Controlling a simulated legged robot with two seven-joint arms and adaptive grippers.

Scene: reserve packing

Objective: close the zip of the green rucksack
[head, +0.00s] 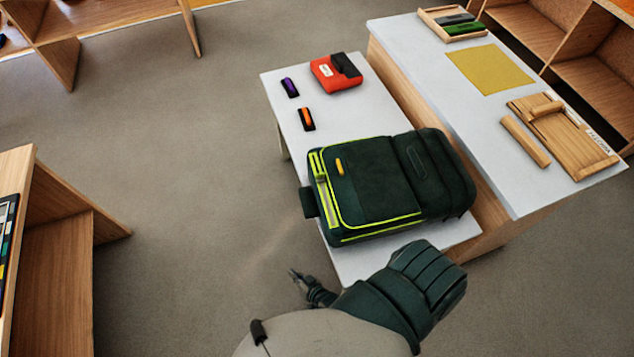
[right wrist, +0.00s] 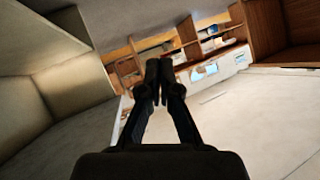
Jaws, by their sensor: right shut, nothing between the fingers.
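The dark green rucksack (head: 375,180) lies on the low white table (head: 285,115). A yellow-green line runs around its front panel, and a small orange tab (head: 339,167) sits near its upper left corner. A paler strip shows along its left end; I cannot tell how far the zip is open. My right gripper (head: 293,274) is in front of the table's near end, below and left of the rucksack and apart from it. In the right wrist view its fingers (right wrist: 158,72) are together and empty. The rucksack is not recognisable there. My left gripper is not in view.
A red case (head: 335,73), a purple item (head: 290,87) and an orange item (head: 306,119) lie on the low table's far part. A higher counter (head: 420,60) on the right holds a yellow mat (head: 490,69) and wooden pieces (head: 565,135). Floor is clear left of the table.

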